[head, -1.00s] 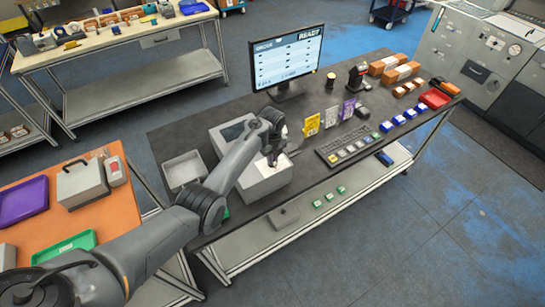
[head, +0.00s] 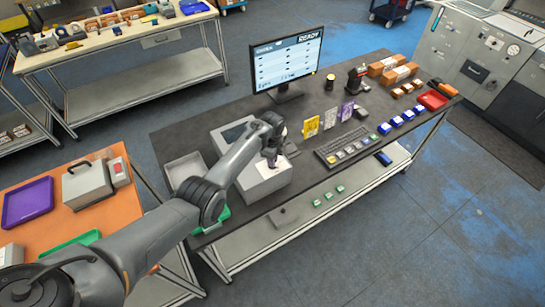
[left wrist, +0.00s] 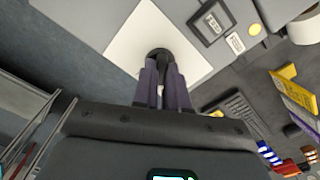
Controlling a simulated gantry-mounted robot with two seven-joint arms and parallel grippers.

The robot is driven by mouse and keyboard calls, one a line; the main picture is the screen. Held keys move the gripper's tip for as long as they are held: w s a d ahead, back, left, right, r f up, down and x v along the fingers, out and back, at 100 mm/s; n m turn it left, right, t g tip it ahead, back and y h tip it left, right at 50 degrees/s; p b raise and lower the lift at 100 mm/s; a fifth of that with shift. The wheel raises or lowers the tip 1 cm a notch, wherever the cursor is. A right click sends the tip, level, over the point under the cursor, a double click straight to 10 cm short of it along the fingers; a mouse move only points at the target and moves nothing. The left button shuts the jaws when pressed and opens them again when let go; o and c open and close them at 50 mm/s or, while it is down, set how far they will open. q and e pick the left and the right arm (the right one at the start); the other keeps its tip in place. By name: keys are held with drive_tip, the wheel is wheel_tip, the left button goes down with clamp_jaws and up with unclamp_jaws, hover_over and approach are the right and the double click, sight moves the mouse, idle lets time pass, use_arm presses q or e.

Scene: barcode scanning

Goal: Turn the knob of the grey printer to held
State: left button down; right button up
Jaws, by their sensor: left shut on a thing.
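The grey printer (head: 266,186) stands on the dark bench in the head view, partly covered by my left arm. In the left wrist view its top shows a white square panel (left wrist: 128,42), a small dark-framed display (left wrist: 212,22) and a round dark knob (left wrist: 159,54). My left gripper (head: 271,160) is over the printer. Its two purple fingers (left wrist: 161,80) point at the knob and are shut on it. The fingers hide part of the knob, and I cannot read its setting. My right gripper is not in view.
A monitor (head: 287,64) showing READY stands behind the printer. A grey open tray (head: 183,169) is left of it. A keypad (head: 345,146), yellow and purple cards (head: 311,127) and blue items are to the right. An orange table (head: 128,205) is at left.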

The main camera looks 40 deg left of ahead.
use_arm(q)
drive_tip(key=n+p, duration=0.1)
drive_tip(key=n, duration=0.5)
drive_tip(key=shift+r, duration=0.1)
drive_tip(key=n+p, duration=0.1)
drive_tip(key=n, duration=0.3)
drive_tip(key=shift+n, duration=0.6)
drive_tip(key=c, duration=1.2)
unclamp_jaws()
drive_tip(key=shift+o, duration=0.2)
